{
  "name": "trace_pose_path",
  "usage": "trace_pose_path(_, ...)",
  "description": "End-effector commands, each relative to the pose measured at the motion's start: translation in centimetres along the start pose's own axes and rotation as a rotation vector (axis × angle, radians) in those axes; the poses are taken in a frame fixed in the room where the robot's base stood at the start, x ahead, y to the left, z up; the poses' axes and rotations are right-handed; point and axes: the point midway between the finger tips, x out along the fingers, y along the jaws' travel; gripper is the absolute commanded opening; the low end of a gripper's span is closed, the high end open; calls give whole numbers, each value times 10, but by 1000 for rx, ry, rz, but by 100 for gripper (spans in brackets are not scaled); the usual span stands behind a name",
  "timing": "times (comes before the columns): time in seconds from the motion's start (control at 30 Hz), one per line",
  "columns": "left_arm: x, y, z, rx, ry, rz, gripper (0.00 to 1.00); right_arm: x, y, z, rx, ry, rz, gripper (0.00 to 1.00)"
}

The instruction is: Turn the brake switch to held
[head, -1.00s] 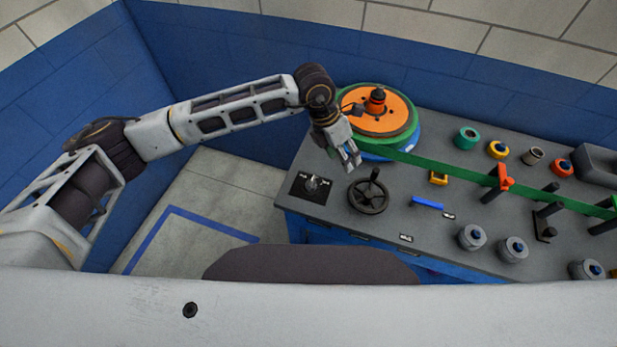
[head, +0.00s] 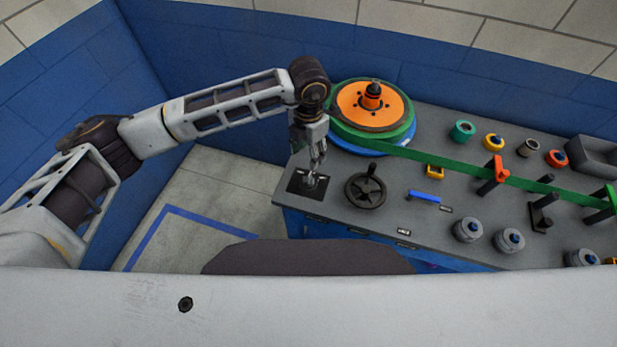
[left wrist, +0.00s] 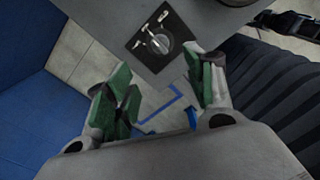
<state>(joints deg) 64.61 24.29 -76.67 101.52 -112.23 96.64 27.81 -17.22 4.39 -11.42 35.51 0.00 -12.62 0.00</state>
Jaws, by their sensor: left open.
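The brake switch is a grey rotary knob on a black plate (head: 298,187) at the left end of the grey bench. It shows more clearly in the left wrist view (left wrist: 160,43), with white marks around it that are too small to read. My left gripper (head: 315,172) is over the switch, fingers pointing down, and partly covers it in the head view. In the left wrist view the two green-padded fingers (left wrist: 160,84) are spread apart with nothing between them, and the knob lies beyond the gap. I cannot tell whether the fingertips touch it.
A black handwheel (head: 366,188) stands just right of the switch. Behind it is a large orange and green reel (head: 372,105), from which a green belt (head: 450,168) runs right. A blue bar (head: 424,196) and grey knobs (head: 468,229) are farther right. The bench's left edge is close.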

Motion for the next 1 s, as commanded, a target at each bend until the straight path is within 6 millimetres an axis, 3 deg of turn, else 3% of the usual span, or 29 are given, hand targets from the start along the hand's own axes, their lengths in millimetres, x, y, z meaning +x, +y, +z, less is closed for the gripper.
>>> trace_pose_path(0.47,10,0,0,0,-1,-1,54,-3,1,0,-1,0,1,40)
trace_pose_path(1.0,75,0,0,1,1,-2,54,-16,5,-1,-3,-1,5,40)
